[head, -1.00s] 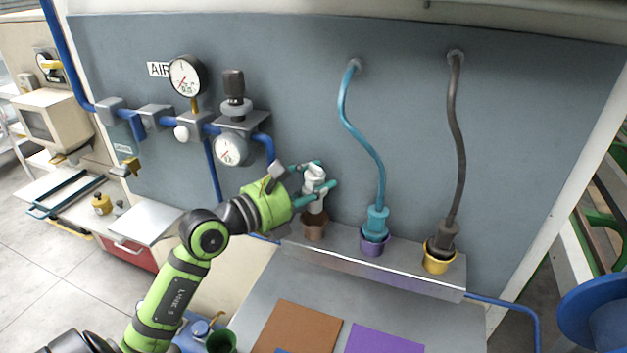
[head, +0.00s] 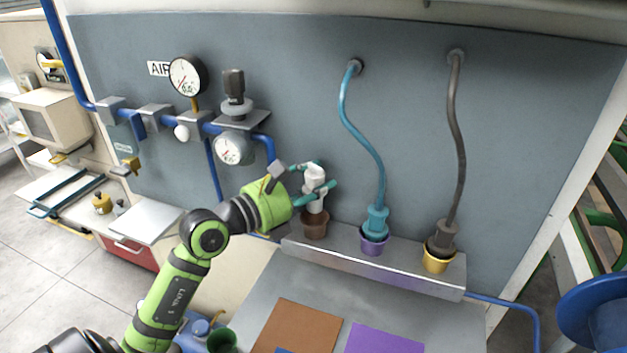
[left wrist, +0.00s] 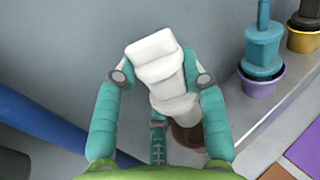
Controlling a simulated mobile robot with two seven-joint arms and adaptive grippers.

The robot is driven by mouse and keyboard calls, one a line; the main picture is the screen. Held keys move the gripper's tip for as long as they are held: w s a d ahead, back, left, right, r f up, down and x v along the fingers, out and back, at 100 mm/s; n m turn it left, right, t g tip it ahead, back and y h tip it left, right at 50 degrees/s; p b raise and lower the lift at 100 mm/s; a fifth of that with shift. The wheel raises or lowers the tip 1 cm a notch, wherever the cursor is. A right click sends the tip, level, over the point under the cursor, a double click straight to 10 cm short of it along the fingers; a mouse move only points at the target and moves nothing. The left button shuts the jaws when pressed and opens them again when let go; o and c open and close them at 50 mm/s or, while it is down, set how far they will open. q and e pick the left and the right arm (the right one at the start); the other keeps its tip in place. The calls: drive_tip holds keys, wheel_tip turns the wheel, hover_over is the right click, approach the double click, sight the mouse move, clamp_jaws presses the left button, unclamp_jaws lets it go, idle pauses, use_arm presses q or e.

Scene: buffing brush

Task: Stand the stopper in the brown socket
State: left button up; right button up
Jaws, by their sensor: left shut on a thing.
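The white stopper (head: 315,180) is held by my left gripper (head: 315,178), whose teal fingers close on it from both sides. It stands roughly upright at the brown socket (head: 315,228), with its lower end at the socket's mouth. In the left wrist view the stopper (left wrist: 160,70) sits between the fingertips (left wrist: 160,78), and part of the brown socket (left wrist: 188,136) shows beneath it. The stopper hides much of the socket's opening there, so I cannot tell how deep its lower end is. My right gripper is not in view.
On the same grey ledge (head: 340,258), a purple socket (head: 373,246) holds a blue plug (head: 376,220) and a yellow socket (head: 437,263) holds a grey plug (head: 443,237). Their hoses run up the wall panel. Gauges and blue pipes (head: 211,165) are left of my gripper.

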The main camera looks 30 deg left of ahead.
use_arm(q)
drive_tip(key=shift+f, duration=0.2)
drive_tip(key=shift+f+b, duration=0.5)
drive_tip(key=shift+b, duration=0.05)
drive_tip(key=shift+f, duration=0.1)
idle(0.3)
drive_tip(key=shift+f+b, duration=0.8)
drive_tip(key=shift+f, duration=0.1)
drive_tip(key=shift+f, duration=0.15)
